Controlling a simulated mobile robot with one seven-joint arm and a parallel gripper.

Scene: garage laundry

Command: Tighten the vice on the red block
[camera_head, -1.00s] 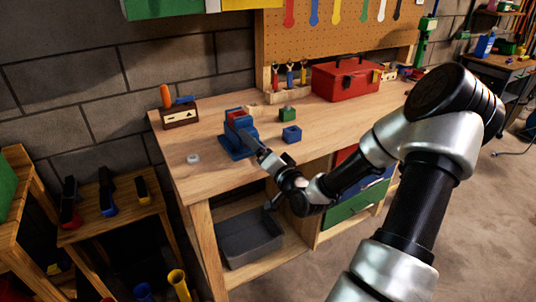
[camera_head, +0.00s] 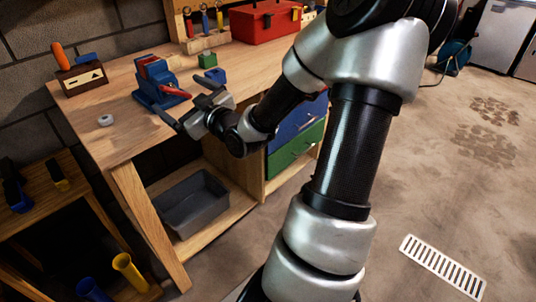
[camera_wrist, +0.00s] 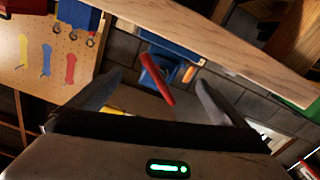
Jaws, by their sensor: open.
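The blue vice (camera_head: 156,92) stands near the front edge of the wooden workbench, with the red block (camera_head: 150,66) at its jaws. Whether the jaws press on the block cannot be told. The vice's red handle (camera_head: 174,91) points toward my gripper (camera_head: 178,93). My gripper is open, with one finger on each side of the handle in the picture. In the wrist view, the red handle (camera_wrist: 154,80) shows between the spread fingertips (camera_wrist: 158,82), with the blue vice (camera_wrist: 158,66) behind it. Contact with the handle is not visible.
A green block (camera_head: 207,61) and a blue block (camera_head: 215,76) lie right of the vice. A white ring (camera_head: 105,120) lies at the left, near a wooden holder (camera_head: 82,80). A red toolbox (camera_head: 266,21) stands behind. A grey bin (camera_head: 190,203) sits on the shelf below.

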